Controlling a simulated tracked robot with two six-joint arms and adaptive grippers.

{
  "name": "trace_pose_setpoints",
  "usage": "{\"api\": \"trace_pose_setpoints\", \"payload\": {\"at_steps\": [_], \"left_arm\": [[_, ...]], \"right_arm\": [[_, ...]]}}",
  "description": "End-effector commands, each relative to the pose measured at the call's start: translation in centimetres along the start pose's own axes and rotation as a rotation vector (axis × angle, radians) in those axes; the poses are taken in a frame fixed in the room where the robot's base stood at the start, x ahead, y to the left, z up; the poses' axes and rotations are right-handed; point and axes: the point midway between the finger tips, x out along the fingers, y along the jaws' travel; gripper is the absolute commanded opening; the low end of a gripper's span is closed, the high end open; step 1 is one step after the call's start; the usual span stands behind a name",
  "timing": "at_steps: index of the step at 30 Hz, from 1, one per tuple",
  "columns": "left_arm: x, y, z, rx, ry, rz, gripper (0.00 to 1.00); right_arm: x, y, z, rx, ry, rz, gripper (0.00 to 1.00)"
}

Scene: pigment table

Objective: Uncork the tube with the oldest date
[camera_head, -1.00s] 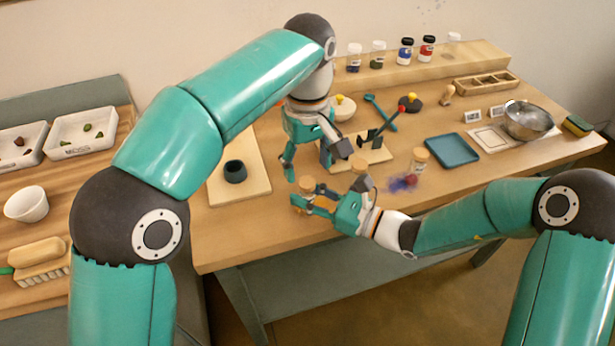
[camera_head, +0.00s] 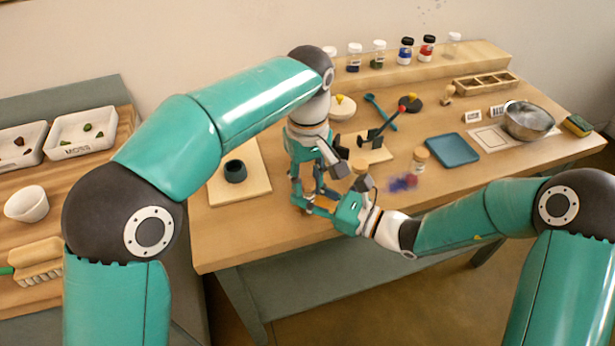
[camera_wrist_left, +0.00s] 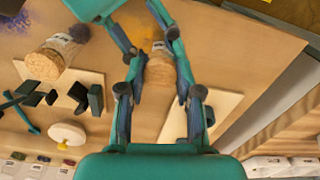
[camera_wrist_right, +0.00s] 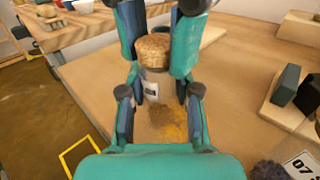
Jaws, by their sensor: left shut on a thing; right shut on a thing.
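A corked glass tube stands upright between my two grippers near the table's front left; in the head view they mostly hide it. My right gripper (camera_head: 314,208) is shut on the tube body, whose white label (camera_wrist_right: 151,90) shows in the right wrist view. My left gripper (camera_head: 312,186) comes from above and is shut on the cork (camera_wrist_left: 160,70). The cork (camera_wrist_right: 153,50) appears at the tube's mouth; I cannot tell whether it is loose. The date is not readable. Another corked tube (camera_head: 420,158) stands farther right. A cork (camera_head: 361,166) shows beside my right wrist.
A wooden board (camera_head: 254,182) with a dark cup (camera_head: 235,171) lies left. A wooden stand with dark blocks (camera_head: 372,138), a blue tray (camera_head: 452,150) and a metal bowl (camera_head: 528,121) are behind and right.

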Motion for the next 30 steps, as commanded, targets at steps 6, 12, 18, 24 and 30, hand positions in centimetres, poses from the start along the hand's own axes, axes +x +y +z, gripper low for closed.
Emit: {"api": "trace_pose_setpoints", "payload": {"at_steps": [6, 12, 18, 24, 30], "left_arm": [[0.0, 0.0, 0.0, 0.000, 0.000, 0.001, 0.00], [-0.5, 0.1, 0.0, 0.000, 0.001, 0.003, 0.00], [-1.4, 0.1, 0.0, 0.000, 0.002, 0.005, 0.00], [-1.6, 0.1, 0.0, 0.000, 0.002, 0.005, 0.00], [-1.7, 0.1, 0.0, 0.001, 0.003, 0.008, 0.00]], "right_arm": [[0.0, 0.0, 0.0, 0.000, 0.000, 0.001, 0.00], [0.0, 0.0, 0.0, 0.000, 0.001, 0.001, 0.00], [0.0, 0.1, -0.2, 0.002, 0.006, 0.001, 0.00], [0.0, 0.1, -0.3, 0.004, 0.008, 0.001, 0.00], [0.0, 0.1, -0.3, 0.004, 0.007, 0.001, 0.00]]}}
